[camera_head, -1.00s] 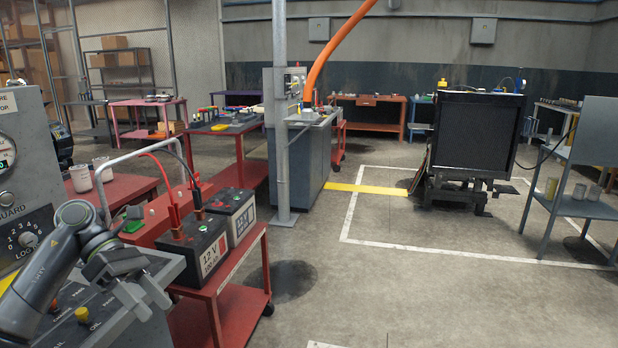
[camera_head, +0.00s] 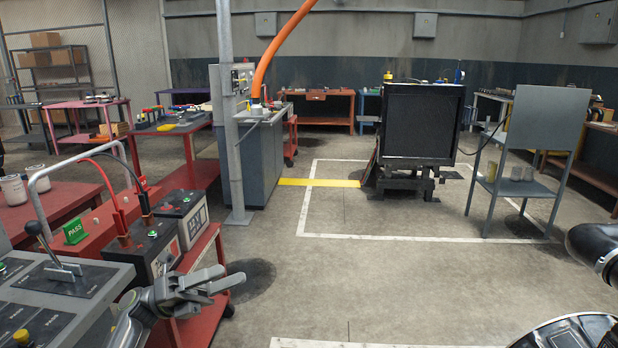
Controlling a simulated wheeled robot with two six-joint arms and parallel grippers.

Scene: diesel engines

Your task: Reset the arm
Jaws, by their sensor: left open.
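My left gripper (camera_head: 230,277) is in the lower left of the head view. It is open, with its grey fingers pointing right and nothing between them. It is in front of the red battery cart (camera_head: 208,318) and right of the grey control console (camera_head: 45,300). Part of the cart and the nearer battery is behind it in the picture. Dark rounded parts at the lower right edge look like my own body; no right gripper shows.
Two 12 V batteries (camera_head: 150,252) with red and black cables sit on the cart. A lever (camera_head: 48,245) stands up from the console. Bare floor lies right of the cart. A black engine unit (camera_head: 420,125) and a grey shelf stand (camera_head: 530,150) are farther back.

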